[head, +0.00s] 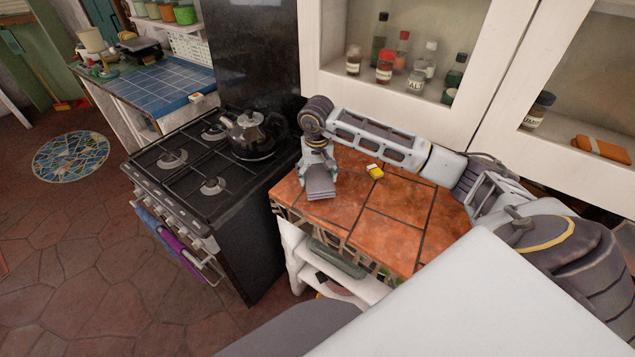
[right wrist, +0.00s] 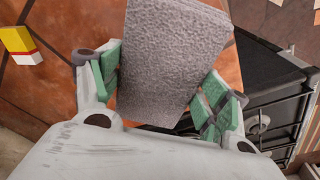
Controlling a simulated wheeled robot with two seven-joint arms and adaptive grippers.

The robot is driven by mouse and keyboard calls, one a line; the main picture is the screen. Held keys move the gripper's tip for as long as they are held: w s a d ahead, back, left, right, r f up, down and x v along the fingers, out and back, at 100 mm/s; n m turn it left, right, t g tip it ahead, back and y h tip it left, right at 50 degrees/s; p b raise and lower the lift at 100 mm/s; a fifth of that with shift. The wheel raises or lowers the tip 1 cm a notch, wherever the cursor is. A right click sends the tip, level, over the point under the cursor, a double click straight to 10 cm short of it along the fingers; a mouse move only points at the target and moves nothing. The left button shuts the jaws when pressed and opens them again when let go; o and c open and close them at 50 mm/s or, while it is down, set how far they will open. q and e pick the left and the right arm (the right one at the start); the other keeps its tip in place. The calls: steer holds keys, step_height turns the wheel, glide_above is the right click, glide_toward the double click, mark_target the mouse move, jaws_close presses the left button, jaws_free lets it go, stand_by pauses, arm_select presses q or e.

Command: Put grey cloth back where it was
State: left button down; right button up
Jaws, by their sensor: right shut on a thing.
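The grey cloth (head: 320,184) is a folded, flat-looking grey block at the left end of the orange tiled counter. My right gripper (head: 318,170) is shut on it. In the right wrist view the grey cloth (right wrist: 172,62) fills the middle, between the green finger pads of my right gripper (right wrist: 165,85). It appears above or at the tiles near the counter's left edge; I cannot tell whether it touches them. My left gripper is not in view.
A black stove (head: 190,190) with a dark kettle (head: 252,135) stands to the left. Cloths hang on its front rail. Glass-fronted cabinets (head: 440,108) stand behind. The counter's middle is clear.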

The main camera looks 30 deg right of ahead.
mark_target(317, 182)
steer(key=shift+f+p, duration=0.35)
steer(key=shift+f, duration=1.45)
steer(key=shift+f, duration=0.15)
steer(key=o, duration=1.3)
steer(key=shift+c, duration=0.2)
steer(key=shift+r, duration=0.2)
steer(key=shift+r, duration=0.35)
steer(key=shift+s+a+r+b, duration=0.15)
steer(key=shift+r+b, duration=0.2)
steer(key=shift+r, duration=1.5)
steer(key=shift+s+a+r+b, duration=0.15)
steer(key=shift+r+b, duration=0.15)
steer(key=shift+r, duration=1.55)
steer(key=shift+s+a+r+b, duration=0.15)
steer(key=shift+r+b, duration=0.2)
steer(key=shift+r, duration=1.5)
